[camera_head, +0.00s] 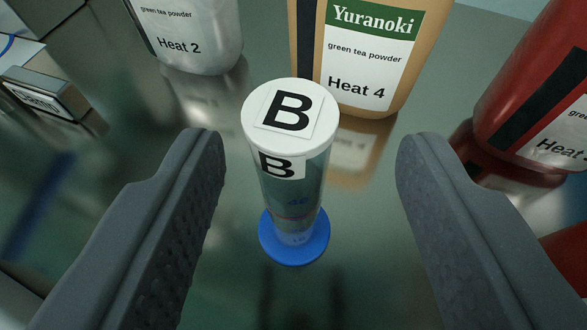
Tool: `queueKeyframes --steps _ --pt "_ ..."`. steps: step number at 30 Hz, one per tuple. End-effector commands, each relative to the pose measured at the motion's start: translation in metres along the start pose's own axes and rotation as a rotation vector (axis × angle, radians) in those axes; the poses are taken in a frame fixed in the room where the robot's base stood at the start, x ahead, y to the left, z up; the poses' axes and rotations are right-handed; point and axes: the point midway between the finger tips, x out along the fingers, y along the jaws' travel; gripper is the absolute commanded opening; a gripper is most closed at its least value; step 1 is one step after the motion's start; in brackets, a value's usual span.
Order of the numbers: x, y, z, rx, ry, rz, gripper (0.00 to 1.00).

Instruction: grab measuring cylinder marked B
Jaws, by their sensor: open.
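The measuring cylinder marked B (295,195) stands upright on a shiny surface in the middle of the view. It has a white lid with a large black B, a second B label on its side, a clear body and a round blue base. My gripper (308,145) is open, with one grey finger on each side of the cylinder. There is a clear gap between the cylinder and both fingers, and nothing is held.
A tan Yuranoki pouch marked Heat 4 (362,60) stands close behind the cylinder. A silvery Heat 2 pouch (190,35) is at the back left. A red pouch (535,90) is close to the right finger. A small labelled box (45,93) lies at the left.

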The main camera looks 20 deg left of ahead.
Motion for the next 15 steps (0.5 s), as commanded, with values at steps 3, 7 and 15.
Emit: queueKeyframes --steps 3,7,15 --pt "0.011 -0.003 0.002 -0.001 0.0 -0.002 0.49" --pt "0.031 -0.007 0.001 -0.004 0.003 -0.001 0.49" --pt "0.051 -0.007 0.0 -0.001 0.001 -0.001 0.49"
